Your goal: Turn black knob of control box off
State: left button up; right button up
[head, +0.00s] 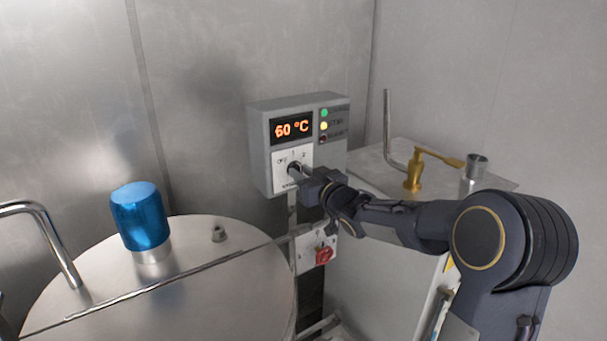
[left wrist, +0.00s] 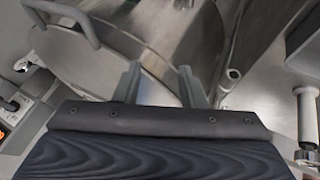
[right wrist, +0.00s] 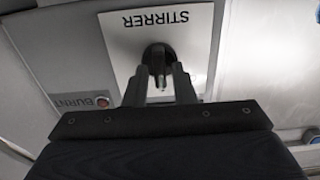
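The grey control box (head: 261,150) is on the back wall in the head view. In the head view my right gripper (head: 298,170) covers most of the knob. My left gripper (left wrist: 158,68) is open and empty in the left wrist view.
A round steel lid (head: 205,290) with a blue cap (head: 140,217) fills the lower left. Below the box is a panel with a red knob (head: 323,255). A brass fitting (head: 413,175) and steel pipes stand on a cabinet to the right.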

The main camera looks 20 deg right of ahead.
grip_shut()
jog(key=shift+a+f+n+b, duration=0.1)
jog(key=shift+n+b, duration=1.85)
jog(key=shift+n, duration=0.25)
jog(key=shift+f+n+b, duration=0.1)
jog(key=shift+n+b, duration=1.8)
jog(key=shift+n, duration=0.3)
jog(key=shift+o, duration=1.4)
grip_release()
jog(key=shift+r, duration=0.1)
